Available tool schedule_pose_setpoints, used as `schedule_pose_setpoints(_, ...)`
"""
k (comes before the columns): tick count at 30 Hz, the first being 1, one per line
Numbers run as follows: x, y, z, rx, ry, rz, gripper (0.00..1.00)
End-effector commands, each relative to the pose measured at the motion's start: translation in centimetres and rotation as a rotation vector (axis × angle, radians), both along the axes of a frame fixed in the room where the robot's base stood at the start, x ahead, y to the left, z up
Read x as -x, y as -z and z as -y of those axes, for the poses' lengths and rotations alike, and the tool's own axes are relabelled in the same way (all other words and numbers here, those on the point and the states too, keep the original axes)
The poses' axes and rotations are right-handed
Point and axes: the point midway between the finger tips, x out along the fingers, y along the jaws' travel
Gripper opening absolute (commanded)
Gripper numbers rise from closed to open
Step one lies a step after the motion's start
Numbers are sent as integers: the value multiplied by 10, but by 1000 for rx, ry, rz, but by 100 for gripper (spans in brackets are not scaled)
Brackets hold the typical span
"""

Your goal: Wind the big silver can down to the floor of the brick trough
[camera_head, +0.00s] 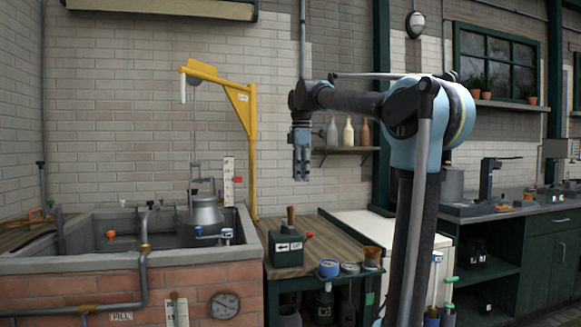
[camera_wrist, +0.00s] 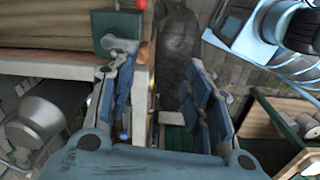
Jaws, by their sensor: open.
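The big silver can (camera_head: 206,213) hangs upright from the yellow crane (camera_head: 247,115) at the right end of the brick trough (camera_head: 190,272). Its base is hidden by the trough's front rim and fittings. A dark green box with white arrows (camera_head: 286,248), a wooden handle (camera_head: 291,215) and a red knob (camera_head: 309,235) stands on the bench right of the trough. My gripper (camera_head: 301,177) points down, open and empty, well above and slightly right of that box. In the wrist view the open fingers (camera_wrist: 160,75) have nothing between them; a green box (camera_wrist: 117,24) shows beyond them.
A white-and-red scale (camera_head: 229,182) stands behind the can. Blue and orange tap handles line the trough. Small jars (camera_head: 329,268) sit at the bench's front. A wall shelf with bottles (camera_head: 348,133) is behind my gripper. The air between gripper and box is clear.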

Motion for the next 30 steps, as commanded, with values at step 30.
schedule_pose_setpoints(30, -27, 62, -36, 10, -218, -21, 46)
